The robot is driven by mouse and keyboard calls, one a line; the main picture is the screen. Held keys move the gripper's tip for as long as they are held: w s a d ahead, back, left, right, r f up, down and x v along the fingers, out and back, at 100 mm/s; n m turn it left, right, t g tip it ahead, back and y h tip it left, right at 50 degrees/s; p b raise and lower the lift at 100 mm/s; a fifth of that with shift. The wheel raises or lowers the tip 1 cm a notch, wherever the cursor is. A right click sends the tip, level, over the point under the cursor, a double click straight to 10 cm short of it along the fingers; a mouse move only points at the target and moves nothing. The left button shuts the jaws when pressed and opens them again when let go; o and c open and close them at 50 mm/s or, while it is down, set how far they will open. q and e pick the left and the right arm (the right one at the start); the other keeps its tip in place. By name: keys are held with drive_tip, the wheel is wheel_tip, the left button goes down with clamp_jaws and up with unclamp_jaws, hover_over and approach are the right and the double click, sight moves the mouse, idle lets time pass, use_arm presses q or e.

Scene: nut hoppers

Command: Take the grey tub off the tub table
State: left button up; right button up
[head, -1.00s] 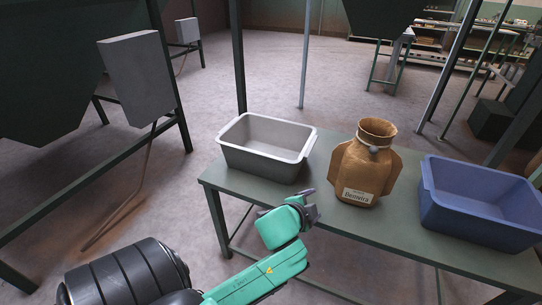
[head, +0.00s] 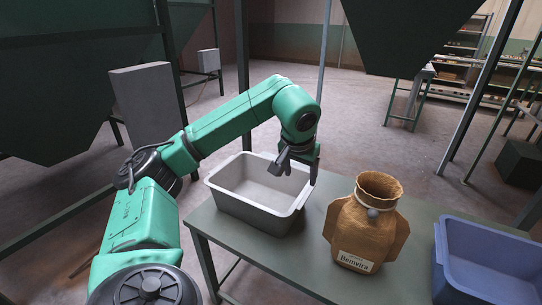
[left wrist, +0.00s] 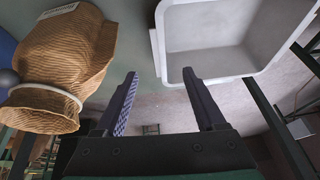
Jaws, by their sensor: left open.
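The grey tub (head: 257,207) is an empty, open-topped box at the left end of the green tub table (head: 312,256). My left gripper (head: 298,168) is above the tub's right rim, near its back right corner, with its fingers pointing down. In the left wrist view, the left gripper (left wrist: 164,84) is open with nothing between its fingers. The tub's pale rim (left wrist: 162,58) shows there beyond the right finger, and I cannot tell whether they touch. My right gripper is not in view.
A brown sack (head: 362,228) with a label stands right of the tub; it also shows in the left wrist view (left wrist: 70,62). A blue tub (head: 487,262) is at the table's right. A thin post (head: 325,85) rises behind the table. Dark green hoppers hang at left and right.

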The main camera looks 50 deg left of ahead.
sight(304, 196)
use_arm(q)
drive_tip(key=shift+g, duration=0.3)
drive_tip(key=w+f, duration=0.3)
drive_tip(key=f, duration=0.1)
drive_tip(key=shift+w+a+b, duration=0.2)
drive_tip(key=shift+a+b, duration=0.1)
drive_tip(key=shift+a, duration=0.05)
drive_tip(key=f, duration=0.1)
drive_tip(key=a+f, duration=0.1)
drive_tip(key=f, duration=0.1)
drive_tip(key=shift+s+b, duration=0.15)
drive_tip(key=shift+b, duration=0.15)
drive_tip(key=x, duration=0.3)
drive_tip(key=w+x, duration=0.1)
drive_tip(key=x, duration=0.3)
drive_tip(key=shift+w+r, duration=0.15)
drive_tip(key=shift+w+f, duration=0.15)
drive_tip(key=shift+f, duration=0.15)
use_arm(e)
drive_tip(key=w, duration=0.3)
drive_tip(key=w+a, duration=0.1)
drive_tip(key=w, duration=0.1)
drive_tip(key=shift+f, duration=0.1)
use_arm(q)
drive_tip(key=shift+f, duration=0.2)
clamp_jaws()
drive_tip(key=shift+r, duration=0.1)
